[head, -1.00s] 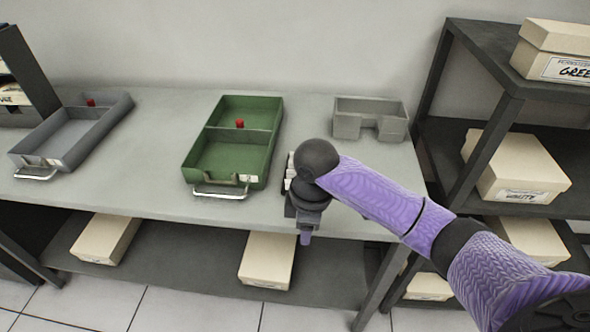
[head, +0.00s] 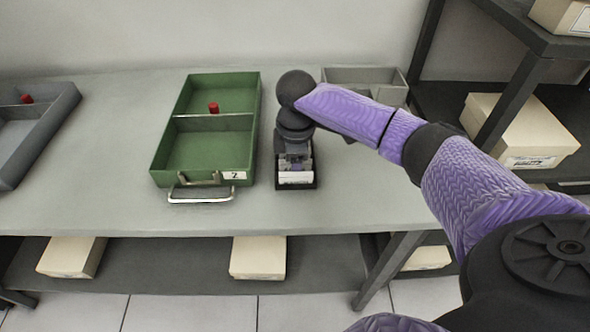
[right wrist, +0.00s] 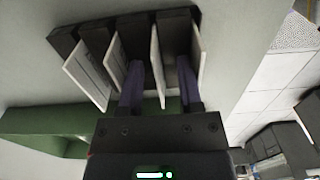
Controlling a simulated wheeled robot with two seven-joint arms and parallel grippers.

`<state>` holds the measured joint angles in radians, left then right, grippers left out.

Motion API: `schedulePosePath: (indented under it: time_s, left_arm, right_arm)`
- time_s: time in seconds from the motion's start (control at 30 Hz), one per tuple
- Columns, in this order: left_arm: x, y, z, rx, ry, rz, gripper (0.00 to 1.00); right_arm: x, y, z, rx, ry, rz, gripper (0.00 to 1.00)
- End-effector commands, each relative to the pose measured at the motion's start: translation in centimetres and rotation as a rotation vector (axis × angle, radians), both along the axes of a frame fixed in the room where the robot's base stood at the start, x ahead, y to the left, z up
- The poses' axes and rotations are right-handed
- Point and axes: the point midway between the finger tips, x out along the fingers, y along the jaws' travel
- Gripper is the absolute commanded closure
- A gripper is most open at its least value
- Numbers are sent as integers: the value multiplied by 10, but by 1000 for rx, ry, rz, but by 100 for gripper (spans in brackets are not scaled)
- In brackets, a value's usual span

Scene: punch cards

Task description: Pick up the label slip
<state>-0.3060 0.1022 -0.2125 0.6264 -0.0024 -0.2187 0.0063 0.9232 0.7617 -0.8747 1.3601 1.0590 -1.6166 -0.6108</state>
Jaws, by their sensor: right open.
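A small black holder (head: 296,187) stands on the table just right of the green tray, with white slips (head: 295,177) in it. In the right wrist view several white slips stand upright and spaced apart in the dark holder (right wrist: 175,30). My right gripper (right wrist: 160,88) is open there, with one purple finger on each side of a white label slip (right wrist: 157,65). I cannot tell whether the fingers touch it. In the head view my right gripper (head: 296,163) points down over the holder and partly hides it. My left gripper is not in view.
A green tray (head: 206,175) with a red knob, a front label and a metal handle sits left of the holder. A grey tray (head: 66,112) is at far left. A grey open box (head: 365,78) stands behind my right arm. Dark shelves (head: 514,95) with boxes stand at right.

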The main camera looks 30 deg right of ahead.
Motion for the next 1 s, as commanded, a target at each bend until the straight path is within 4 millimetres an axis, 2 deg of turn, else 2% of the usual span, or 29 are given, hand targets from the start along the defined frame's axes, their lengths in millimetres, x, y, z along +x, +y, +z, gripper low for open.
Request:
schedulePosePath:
  time_s: [0.1,0.3,0.33,0.77,0.87,1.0]
  left_arm:
    - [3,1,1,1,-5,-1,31]
    - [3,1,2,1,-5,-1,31]
    - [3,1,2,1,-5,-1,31]
    - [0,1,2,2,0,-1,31]
    - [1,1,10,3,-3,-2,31]
    - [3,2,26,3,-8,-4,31]
  right_arm:
    - [0,0,2,0,-1,0,54]
    - [0,0,2,0,-1,0,97]
    - [0,0,2,0,-1,0,100]
    - [0,0,3,0,-2,0,100]
    - [0,0,20,0,-4,0,100]
    - [1,0,61,1,-6,0,100]
